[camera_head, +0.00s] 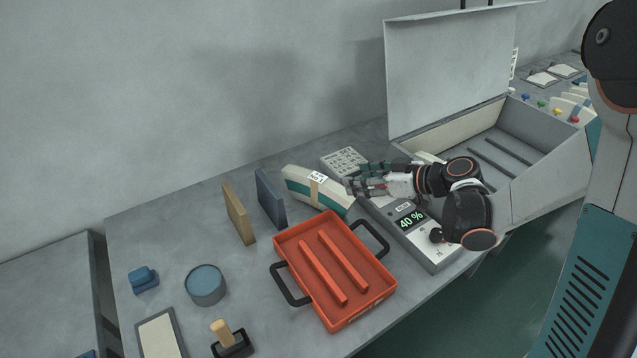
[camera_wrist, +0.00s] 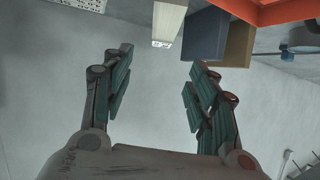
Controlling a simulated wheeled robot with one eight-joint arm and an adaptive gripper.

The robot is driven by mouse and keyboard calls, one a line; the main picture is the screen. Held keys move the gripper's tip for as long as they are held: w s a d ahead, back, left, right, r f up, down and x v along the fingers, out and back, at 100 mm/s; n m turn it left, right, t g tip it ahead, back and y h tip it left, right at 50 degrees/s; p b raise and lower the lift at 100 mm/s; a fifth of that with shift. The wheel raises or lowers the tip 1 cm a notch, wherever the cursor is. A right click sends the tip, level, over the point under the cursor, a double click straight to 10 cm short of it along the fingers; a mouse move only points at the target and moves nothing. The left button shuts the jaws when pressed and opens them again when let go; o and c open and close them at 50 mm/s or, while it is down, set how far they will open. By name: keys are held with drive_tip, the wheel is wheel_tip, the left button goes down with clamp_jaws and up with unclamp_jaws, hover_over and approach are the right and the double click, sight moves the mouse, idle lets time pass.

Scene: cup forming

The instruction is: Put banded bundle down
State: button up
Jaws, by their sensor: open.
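The banded bundle (camera_head: 304,188) is a cream and green block with a tan band and a white label reading No 1. It rests on the grey table between a dark blue upright block and a calculator-like pad. My gripper (camera_head: 357,183) is just right of the bundle in the head view, with its jaws spread. In the wrist view my gripper (camera_wrist: 161,60) shows both fingers wide apart with nothing between them. A pale block end with a small label, seemingly the bundle (camera_wrist: 168,20), shows beyond the fingertips. Contact with the bundle cannot be told.
An orange tray (camera_head: 335,316) with black handles stands in front of the bundle. A dark blue block (camera_head: 270,199) and a tan block (camera_head: 238,213) stand to its left. A grey device (camera_head: 432,246) reading 40 % and an open lidded box (camera_head: 548,185) are at the right.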

sight(322, 180)
drive_tip(key=shift+n+y, duration=0.5)
drive_tip(key=shift+n, duration=0.1)
drive_tip(key=b+x, duration=0.1)
drive_tip(key=x, duration=0.2)
drive_tip(key=f+x, duration=0.1)
drive_tip(key=x, duration=0.2)
drive_tip(key=d+b+x, duration=0.1)
drive_tip(key=x, duration=0.3)
drive_tip(key=shift+w+a+f+b, duration=0.1)
drive_tip(key=shift+w+f+b, duration=0.15)
drive_tip(key=shift+f+b, duration=0.05)
drive_tip(key=b+x, duration=0.1)
drive_tip(key=x, duration=0.1)
drive_tip(key=b+x, duration=0.1)
drive_tip(key=x, duration=0.2)
drive_tip(key=shift+s+a, duration=0.2)
clamp_jaws()
